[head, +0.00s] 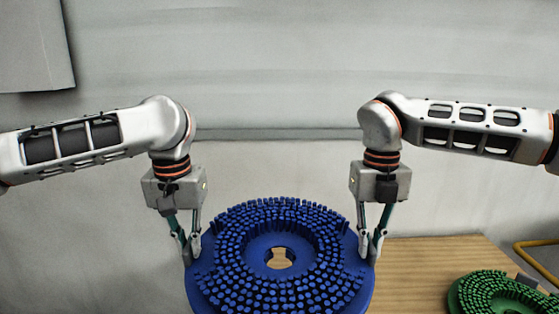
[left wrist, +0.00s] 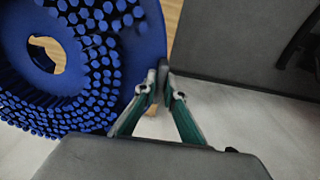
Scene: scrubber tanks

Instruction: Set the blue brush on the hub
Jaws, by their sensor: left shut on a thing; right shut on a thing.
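The blue brush (head: 278,290) is a round disc with rings of bristles facing up and a hole in its middle. In the head view it is held between my two grippers at the lower middle. My left gripper (head: 190,255) is shut on its left rim, and my right gripper (head: 370,252) is shut on its right rim. In the left wrist view the brush (left wrist: 100,60) fills the left side, and the left fingertips (left wrist: 160,80) meet at its edge. I cannot make out the hub in either view.
A wooden surface (head: 425,262) lies behind and to the right of the blue brush. A green brush (head: 500,292) sits on it at the lower right. A yellow bar (head: 538,262) stands at the right edge. A plain grey wall (head: 280,70) is at the back.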

